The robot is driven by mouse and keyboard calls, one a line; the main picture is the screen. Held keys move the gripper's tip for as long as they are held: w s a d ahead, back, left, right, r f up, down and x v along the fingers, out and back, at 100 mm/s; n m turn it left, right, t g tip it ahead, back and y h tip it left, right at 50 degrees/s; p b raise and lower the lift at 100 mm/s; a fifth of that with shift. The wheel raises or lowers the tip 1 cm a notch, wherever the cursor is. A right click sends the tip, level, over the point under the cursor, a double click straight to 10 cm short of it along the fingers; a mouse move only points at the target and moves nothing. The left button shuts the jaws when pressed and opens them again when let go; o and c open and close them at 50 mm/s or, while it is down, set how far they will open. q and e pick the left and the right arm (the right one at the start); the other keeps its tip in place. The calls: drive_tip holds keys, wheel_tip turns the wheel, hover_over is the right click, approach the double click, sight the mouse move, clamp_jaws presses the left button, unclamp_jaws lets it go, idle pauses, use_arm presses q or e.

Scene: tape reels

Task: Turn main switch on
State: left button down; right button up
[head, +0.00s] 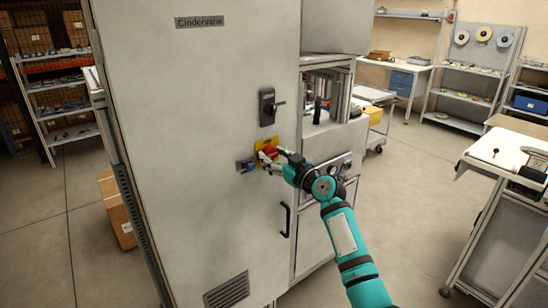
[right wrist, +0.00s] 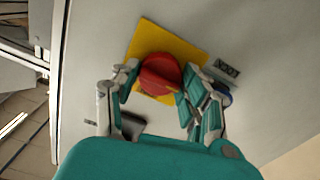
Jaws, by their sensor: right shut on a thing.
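The main switch is a red rotary knob (right wrist: 160,74) on a yellow plate (right wrist: 193,44), mounted on the grey cabinet door. In the head view the red knob (head: 269,151) and the yellow plate (head: 261,143) are partly covered by my right gripper (head: 273,158). In the right wrist view my right gripper (right wrist: 158,84) has its teal and grey fingers on both sides of the knob, shut on it. The knob's handle bar lies slanted in that view. My left gripper is not in view.
The grey cabinet (head: 200,100) has a black latch handle (head: 267,107) above the switch and a small blue-grey fitting (head: 245,166) left of it. A black pull handle (head: 285,220) sits below. Open floor (head: 410,190) lies to the right, before a workbench (head: 500,160).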

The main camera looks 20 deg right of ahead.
drive_tip(key=shift+m, duration=0.3)
drive_tip(key=m+b, duration=0.1)
drive_tip(key=m, duration=0.1)
drive_tip(key=shift+m, duration=0.3)
drive_tip(key=m, duration=0.4)
drive_tip(key=shift+m, duration=0.3)
drive_tip(key=m+p, duration=0.1)
drive_tip(key=m, duration=0.3)
drive_tip(key=shift+r+m, duration=0.1)
drive_tip(key=shift+m, duration=0.2)
drive_tip(key=m+p, duration=0.2)
drive_tip(key=m, duration=0.3)
drive_tip(key=shift+m, duration=0.4)
drive_tip(key=o, duration=1.2)
